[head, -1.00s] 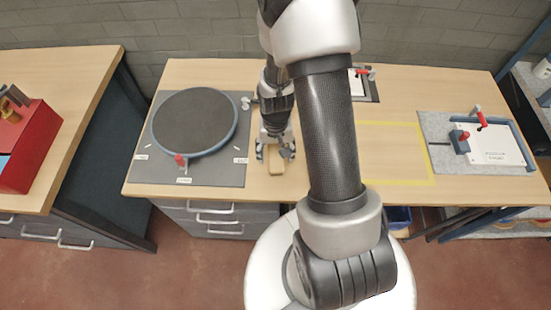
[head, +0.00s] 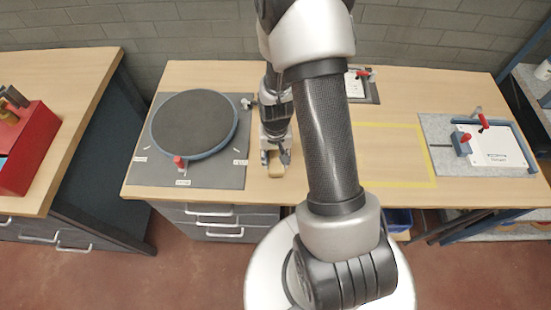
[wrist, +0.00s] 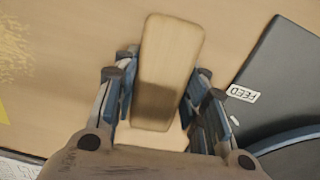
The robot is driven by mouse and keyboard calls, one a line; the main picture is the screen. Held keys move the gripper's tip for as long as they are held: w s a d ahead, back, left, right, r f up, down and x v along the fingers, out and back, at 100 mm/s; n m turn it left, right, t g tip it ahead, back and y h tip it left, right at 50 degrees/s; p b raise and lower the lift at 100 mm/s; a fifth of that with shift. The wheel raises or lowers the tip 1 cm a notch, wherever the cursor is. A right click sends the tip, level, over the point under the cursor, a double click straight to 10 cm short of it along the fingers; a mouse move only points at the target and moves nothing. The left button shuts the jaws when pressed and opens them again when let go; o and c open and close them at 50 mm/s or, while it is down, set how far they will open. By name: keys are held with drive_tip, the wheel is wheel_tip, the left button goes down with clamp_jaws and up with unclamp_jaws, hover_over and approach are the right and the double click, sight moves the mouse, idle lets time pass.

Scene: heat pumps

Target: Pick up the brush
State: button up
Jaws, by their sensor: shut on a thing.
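The brush shows as a tan wooden block (wrist: 168,50) in the wrist view, lying between my fingers. My gripper (wrist: 160,92) is shut on it, with a blue-padded finger on each side. Part of the brush is in shadow near the palm, and its underside is hidden. In the head view the brush (head: 277,171) is a small tan piece below my gripper (head: 276,158), over the wooden table just right of the dark mat. I cannot tell whether it touches the table.
A round dark turntable (head: 194,124) with a blue rim stands on the dark mat (head: 150,178) at left. A yellow taped rectangle (head: 428,160) marks bare table at right. A grey fixture board (head: 437,128) lies further right. A red box (head: 30,150) sits on the left bench.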

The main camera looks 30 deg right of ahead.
sight(276, 156)
drive_tip(key=shift+c, duration=0.9)
drive_tip(key=shift+r, duration=0.1)
wheel_tip(276, 156, up, 20)
drive_tip(key=p, duration=0.6)
